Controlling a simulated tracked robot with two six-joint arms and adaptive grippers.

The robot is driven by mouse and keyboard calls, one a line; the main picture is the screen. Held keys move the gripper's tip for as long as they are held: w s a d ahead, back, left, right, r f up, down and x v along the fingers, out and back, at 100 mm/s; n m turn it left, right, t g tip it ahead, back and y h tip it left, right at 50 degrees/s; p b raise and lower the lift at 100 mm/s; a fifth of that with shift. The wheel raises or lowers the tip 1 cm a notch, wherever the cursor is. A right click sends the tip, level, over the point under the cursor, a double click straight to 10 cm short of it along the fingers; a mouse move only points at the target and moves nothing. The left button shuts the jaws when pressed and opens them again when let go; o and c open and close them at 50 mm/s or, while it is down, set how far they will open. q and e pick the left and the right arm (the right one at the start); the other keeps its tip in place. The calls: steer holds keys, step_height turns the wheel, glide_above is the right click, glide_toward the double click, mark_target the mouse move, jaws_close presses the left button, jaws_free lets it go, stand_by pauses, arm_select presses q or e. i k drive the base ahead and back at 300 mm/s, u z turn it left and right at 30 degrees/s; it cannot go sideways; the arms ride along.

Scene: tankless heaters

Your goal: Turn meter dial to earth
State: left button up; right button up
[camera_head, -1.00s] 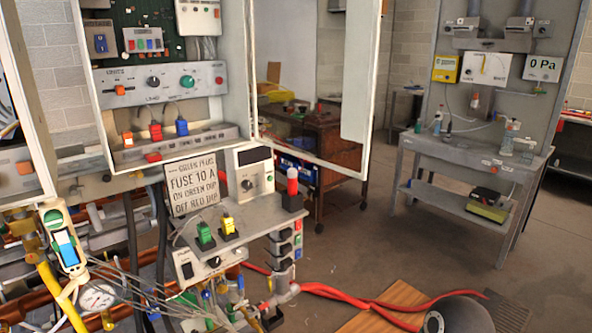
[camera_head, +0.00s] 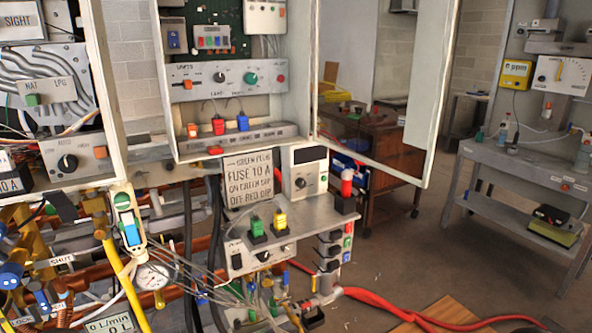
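A white meter box (camera_head: 304,170) with a blank dark display stands at the back of the small grey shelf (camera_head: 311,217), right of the fuse sign. On its front is a small dark round dial (camera_head: 300,183). The marks around this dial are too small to read, so I cannot tell its setting. Neither of my grippers shows in the head view, and nothing is touching the meter.
A green plug (camera_head: 256,227) and a yellow plug (camera_head: 280,219) stand on the shelf before the meter. A red-topped post (camera_head: 347,183) is at its right. The open cabinet (camera_head: 235,130) rises behind. Red hoses (camera_head: 385,302) cross the floor. Floor to the right is mostly clear.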

mark_target(301, 183)
steer(key=k, duration=1)
steer(key=z, duration=0.7)
steer(key=i, duration=1.5)
steer(key=u, duration=0.55)
